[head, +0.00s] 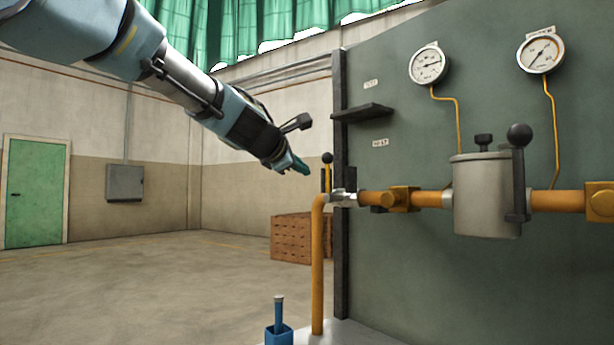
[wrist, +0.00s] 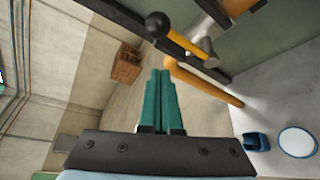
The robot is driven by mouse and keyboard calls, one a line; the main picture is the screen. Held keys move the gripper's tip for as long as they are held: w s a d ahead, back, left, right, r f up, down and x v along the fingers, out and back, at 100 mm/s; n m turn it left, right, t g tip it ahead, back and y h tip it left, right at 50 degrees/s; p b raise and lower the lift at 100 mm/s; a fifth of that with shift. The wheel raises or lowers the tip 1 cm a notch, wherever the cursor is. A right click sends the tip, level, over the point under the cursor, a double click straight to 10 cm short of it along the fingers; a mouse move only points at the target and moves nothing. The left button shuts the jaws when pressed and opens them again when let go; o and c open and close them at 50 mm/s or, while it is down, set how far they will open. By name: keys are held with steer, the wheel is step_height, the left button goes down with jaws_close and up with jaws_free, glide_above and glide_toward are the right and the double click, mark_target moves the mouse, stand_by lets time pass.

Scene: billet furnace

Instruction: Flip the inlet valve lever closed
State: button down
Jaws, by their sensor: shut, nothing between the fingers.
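The inlet valve lever (head: 327,178) is a yellow handle with a black ball knob. In the head view it stands upright above the silver valve body (head: 343,198) at the left end of the orange pipe. In the wrist view the lever (wrist: 183,37) shows at the top, right of the fingertips. My gripper (head: 300,168) has green fingers, shut together and empty. In the head view it is just left of the knob, with a small gap. The fingers also show in the wrist view (wrist: 160,76), apart from the lever.
A grey panel (head: 420,270) carries two gauges (head: 428,64) and a small dark shelf (head: 362,112). A grey canister (head: 484,195) with a dark, ball-topped handle sits right along the pipe. A blue holder (head: 279,335) stands below. A brick stack (head: 290,240) is behind; open floor lies left.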

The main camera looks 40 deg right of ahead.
steer(key=b+v, duration=0.1)
steer(key=v, duration=0.6)
steer(key=shift+w, duration=0.25)
